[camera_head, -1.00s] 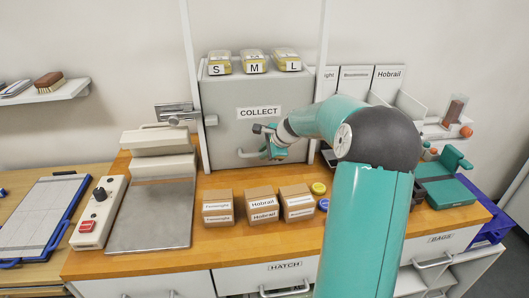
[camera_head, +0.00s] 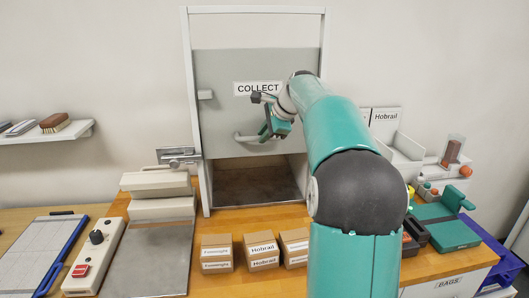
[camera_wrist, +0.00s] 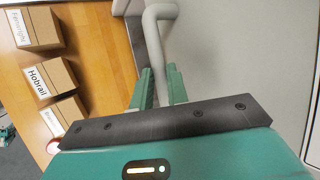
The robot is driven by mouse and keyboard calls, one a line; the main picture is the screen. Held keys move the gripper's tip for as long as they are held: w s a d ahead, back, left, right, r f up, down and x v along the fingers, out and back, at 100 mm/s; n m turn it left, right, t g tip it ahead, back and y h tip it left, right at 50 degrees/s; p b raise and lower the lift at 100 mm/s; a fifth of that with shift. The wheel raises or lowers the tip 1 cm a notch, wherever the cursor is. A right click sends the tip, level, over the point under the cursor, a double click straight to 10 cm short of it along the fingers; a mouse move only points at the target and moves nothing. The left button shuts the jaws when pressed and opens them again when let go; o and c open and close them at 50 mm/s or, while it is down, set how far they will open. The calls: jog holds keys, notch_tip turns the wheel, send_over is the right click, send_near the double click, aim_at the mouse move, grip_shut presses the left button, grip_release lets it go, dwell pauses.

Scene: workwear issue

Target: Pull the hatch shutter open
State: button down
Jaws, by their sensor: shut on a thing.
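The hatch shutter (camera_head: 222,110) is a grey panel marked COLLECT in a white upright frame (camera_head: 192,60). It is partly raised in the head view, with an opening below its lower edge that shows a dark hatch floor (camera_head: 255,185). The shutter's grey bar handle (camera_head: 243,138) is near its lower edge. My gripper (camera_head: 268,132) is at the right end of this handle. In the wrist view my gripper (camera_wrist: 160,88) has its green fingers closed on the handle (camera_wrist: 153,45). My arm hides the right part of the shutter.
Several small boxes (camera_head: 263,252) stand on the wooden counter in front of the hatch. A metal plate (camera_head: 150,258) and a control box with a red button (camera_head: 95,258) are at left. A green device (camera_head: 440,228) is at right, beyond my arm.

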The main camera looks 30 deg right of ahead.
jog(key=shift+r, duration=0.9)
jog(key=c, duration=1.4)
grip_release()
jog(key=shift+s, duration=0.1)
jog(key=shift+o, duration=0.2)
jog(key=shift+f, duration=0.1)
jog(key=v, duration=1.3)
jog(key=shift+s+r, duration=0.2)
jog(key=shift+r, duration=0.1)
